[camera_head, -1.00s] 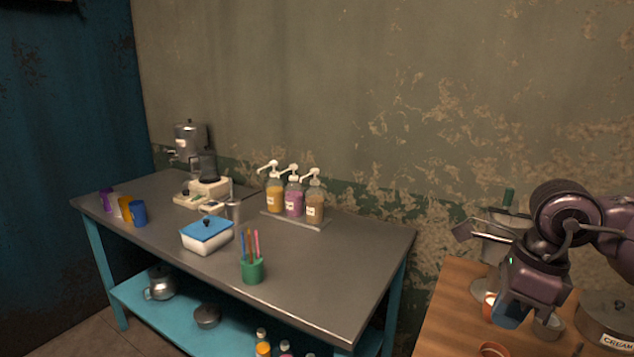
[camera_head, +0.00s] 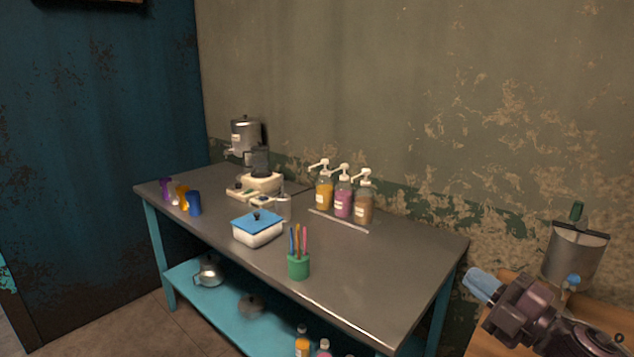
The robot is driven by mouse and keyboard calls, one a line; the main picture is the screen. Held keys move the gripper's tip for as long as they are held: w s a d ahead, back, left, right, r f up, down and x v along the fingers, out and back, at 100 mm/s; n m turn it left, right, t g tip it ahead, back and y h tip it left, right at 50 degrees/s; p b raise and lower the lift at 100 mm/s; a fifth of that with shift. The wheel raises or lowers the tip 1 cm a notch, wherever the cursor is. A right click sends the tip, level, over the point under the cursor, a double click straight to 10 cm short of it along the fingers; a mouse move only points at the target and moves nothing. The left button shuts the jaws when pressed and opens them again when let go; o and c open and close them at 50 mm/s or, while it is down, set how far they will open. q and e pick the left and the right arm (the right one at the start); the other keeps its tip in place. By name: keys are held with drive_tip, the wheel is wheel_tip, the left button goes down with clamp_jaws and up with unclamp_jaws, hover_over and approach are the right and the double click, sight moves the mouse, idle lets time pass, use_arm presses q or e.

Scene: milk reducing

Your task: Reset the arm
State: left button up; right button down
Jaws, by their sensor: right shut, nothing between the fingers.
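My right gripper (camera_head: 474,279) is at the lower right, with its arm reaching in from the bottom right corner. Its blue-grey fingers point up and to the left and look shut, with nothing held. It shows in front of the wooden table (camera_head: 485,345) and to the right of the metal table's (camera_head: 385,265) right end. My left gripper is out of view.
A metal dispenser (camera_head: 575,255) stands behind my right arm.

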drive_tip(key=s+d+f+m+h, duration=0.1)
drive_tip(key=d+f+m+h, duration=0.1)
drive_tip(key=f+m+h, duration=0.35)
drive_tip(key=s+d+f+m+h, duration=0.1)
drive_tip(key=d+f+m+h, duration=0.1)
drive_tip(key=f+m, duration=0.5)
drive_tip(key=s+a+f+m+g+h, duration=0.1)
drive_tip(key=s+f+m, duration=0.4)
drive_tip(key=s+f, duration=0.6)
drive_tip(key=s+a+f+m+g+h, duration=0.1)
drive_tip(key=s+f+m+g+h, duration=0.3)
drive_tip(key=s+f, duration=0.6)
wheel_tip(320, 180, down, 3)
drive_tip(key=shift+s+a+r+m, duration=0.2)
drive_tip(key=shift+s+a+m, duration=0.1)
drive_tip(key=shift+s+m, duration=0.05)
